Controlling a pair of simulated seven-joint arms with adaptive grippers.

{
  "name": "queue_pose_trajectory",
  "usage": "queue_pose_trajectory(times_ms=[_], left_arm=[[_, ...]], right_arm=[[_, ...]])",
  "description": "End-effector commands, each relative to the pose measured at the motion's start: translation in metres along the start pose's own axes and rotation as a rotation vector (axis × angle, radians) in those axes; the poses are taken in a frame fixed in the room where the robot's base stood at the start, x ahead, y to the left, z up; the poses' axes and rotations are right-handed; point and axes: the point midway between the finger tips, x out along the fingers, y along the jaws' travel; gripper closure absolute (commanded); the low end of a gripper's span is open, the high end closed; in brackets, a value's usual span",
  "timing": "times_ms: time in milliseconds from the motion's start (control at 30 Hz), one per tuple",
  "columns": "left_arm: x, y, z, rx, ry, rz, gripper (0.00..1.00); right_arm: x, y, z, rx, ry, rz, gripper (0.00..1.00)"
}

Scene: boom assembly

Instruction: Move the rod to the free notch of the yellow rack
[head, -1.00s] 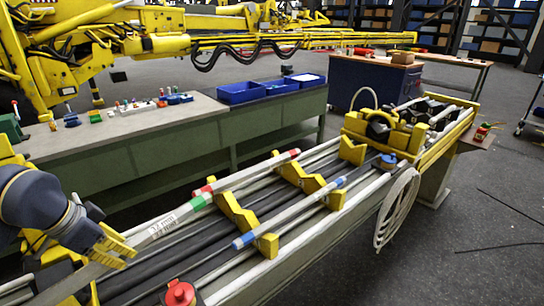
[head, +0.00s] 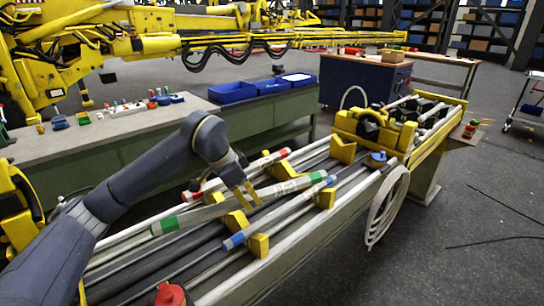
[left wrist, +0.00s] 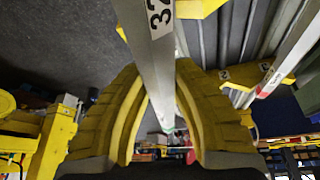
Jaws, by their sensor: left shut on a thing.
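My left gripper (head: 243,192) is shut on the grey rod (head: 205,213), which has green bands near both ends and a white label close to its far end. In the left wrist view the rod (left wrist: 155,70) runs between the yellow fingers (left wrist: 160,115). The rod lies over the yellow rack (head: 237,223), between a red-ended rod (head: 240,172) at the back and a blue-ended rod (head: 283,211) in front. Gripper and rod hide part of the rack's notches. I cannot tell whether the rod touches the rack. My right gripper is not in view.
A second yellow rack support (head: 342,150) stands farther along the boom bed. A coiled white hose (head: 388,205) hangs off the bed's right side. A red cap (head: 170,294) sits at the front. A green bench with blue bins (head: 232,92) stands behind.

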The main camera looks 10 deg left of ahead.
Motion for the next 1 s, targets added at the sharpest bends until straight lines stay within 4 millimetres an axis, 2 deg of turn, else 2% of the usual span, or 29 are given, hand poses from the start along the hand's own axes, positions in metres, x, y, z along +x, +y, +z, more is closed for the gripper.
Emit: queue_pose_trajectory(times_ms=[33,200,500,733,1000], left_arm=[[0.001,-0.015,-0.014,-0.022,0.007,-0.008,1.0],[0.01,-0.064,-0.05,-0.093,0.011,-0.032,1.0],[0.021,-0.131,-0.091,-0.188,0.003,-0.082,1.0],[0.024,-0.16,-0.105,-0.229,-0.006,-0.109,1.0],[0.027,-0.17,-0.109,-0.244,-0.01,-0.12,1.0]], right_arm=[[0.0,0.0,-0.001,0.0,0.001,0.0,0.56],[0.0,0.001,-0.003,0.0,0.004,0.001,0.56],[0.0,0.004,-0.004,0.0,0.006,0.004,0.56],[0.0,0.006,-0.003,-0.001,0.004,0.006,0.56],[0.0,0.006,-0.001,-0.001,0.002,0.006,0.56]])
